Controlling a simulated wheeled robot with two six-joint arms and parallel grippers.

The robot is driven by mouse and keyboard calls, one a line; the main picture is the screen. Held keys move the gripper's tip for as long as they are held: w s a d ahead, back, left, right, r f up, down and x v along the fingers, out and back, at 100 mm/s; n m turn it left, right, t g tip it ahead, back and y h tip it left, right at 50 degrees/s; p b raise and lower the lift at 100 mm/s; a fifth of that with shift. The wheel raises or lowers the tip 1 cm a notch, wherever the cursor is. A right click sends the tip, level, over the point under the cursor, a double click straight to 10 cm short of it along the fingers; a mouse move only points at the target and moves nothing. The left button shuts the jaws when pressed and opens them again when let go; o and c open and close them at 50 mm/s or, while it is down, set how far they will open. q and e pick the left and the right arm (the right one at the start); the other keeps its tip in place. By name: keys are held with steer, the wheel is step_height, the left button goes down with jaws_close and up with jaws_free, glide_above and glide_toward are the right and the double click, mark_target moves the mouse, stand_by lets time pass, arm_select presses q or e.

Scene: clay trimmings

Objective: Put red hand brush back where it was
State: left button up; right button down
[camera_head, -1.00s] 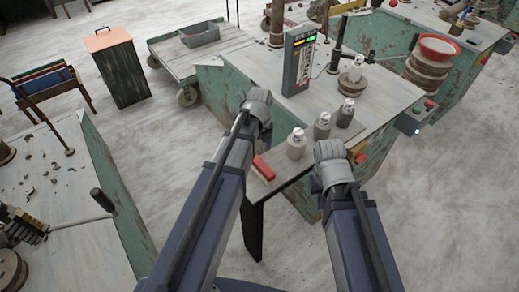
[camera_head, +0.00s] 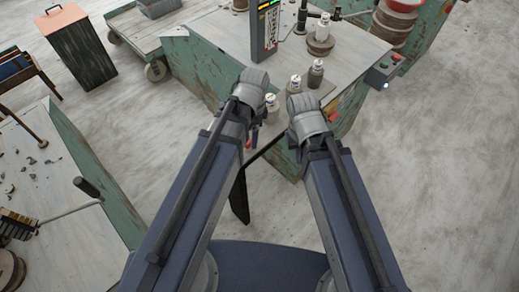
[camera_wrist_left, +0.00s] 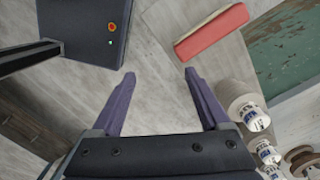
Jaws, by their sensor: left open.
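The red hand brush (camera_wrist_left: 212,35) shows in the left wrist view at the upper right. It has a red top and a pale side, and lies on a pale surface. In the head view only a small red bit (camera_head: 254,136) shows beside my left arm, which hides the rest. My left gripper (camera_wrist_left: 158,74) is open and empty, its two fingers spread. The brush lies beyond and to the right of its fingertips, apart from them.
Another green bench (camera_head: 60,200) is at left.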

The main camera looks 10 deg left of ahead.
arm_select(q)
steer(key=s+d+n, duration=0.4)
steer(key=s+n, duration=0.3)
steer(key=n, duration=0.3)
stand_by(0.9)
